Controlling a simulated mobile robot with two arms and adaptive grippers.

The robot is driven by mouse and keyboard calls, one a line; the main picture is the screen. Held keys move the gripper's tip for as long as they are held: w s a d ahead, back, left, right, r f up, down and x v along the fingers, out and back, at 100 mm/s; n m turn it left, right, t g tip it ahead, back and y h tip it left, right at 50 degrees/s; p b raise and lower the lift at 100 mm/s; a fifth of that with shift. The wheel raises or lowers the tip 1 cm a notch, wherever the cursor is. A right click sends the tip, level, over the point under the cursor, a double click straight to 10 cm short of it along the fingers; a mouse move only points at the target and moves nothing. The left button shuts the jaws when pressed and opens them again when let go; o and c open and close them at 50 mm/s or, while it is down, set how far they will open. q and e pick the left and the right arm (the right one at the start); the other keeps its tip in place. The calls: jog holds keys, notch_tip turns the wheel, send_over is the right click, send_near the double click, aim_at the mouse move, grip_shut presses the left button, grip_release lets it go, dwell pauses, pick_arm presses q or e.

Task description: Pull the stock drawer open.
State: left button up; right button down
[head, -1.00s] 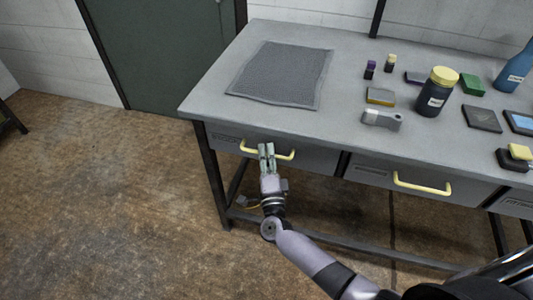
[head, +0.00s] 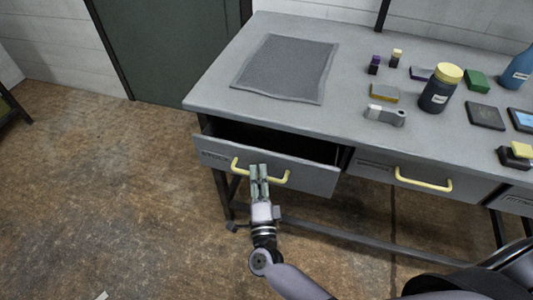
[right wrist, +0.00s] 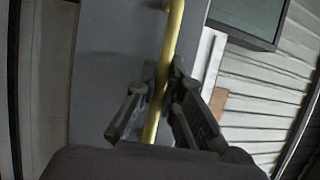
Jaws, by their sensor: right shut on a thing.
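The stock drawer (head: 313,176) is the left drawer under the workbench, grey with a label at its left end. It stands partly open, and its dark inside shows behind the front panel. Its yellow bar handle (head: 237,168) runs across the front. My right gripper (head: 259,170) is shut on the middle of this handle. In the right wrist view the yellow handle (right wrist: 170,50) passes between the two fingers (right wrist: 160,100). My left gripper is not in view.
The workbench (head: 215,92) holds a grey mat (head: 286,68), a dark jar with a yellow lid (head: 440,88) and several small items. A closed middle drawer with a yellow handle (head: 423,180) is to the right.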

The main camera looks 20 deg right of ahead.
jog(key=s+a, duration=0.7)
jog(key=s, duration=0.3)
jog(key=shift+s, duration=0.25)
jog(key=shift+f, duration=0.1)
jog(key=c, duration=1.7)
grip_release()
jog(key=shift+w, duration=0.1)
jog(key=v, duration=0.7)
jog(key=shift+s+a, duration=0.1)
jog(key=shift+s, duration=0.2)
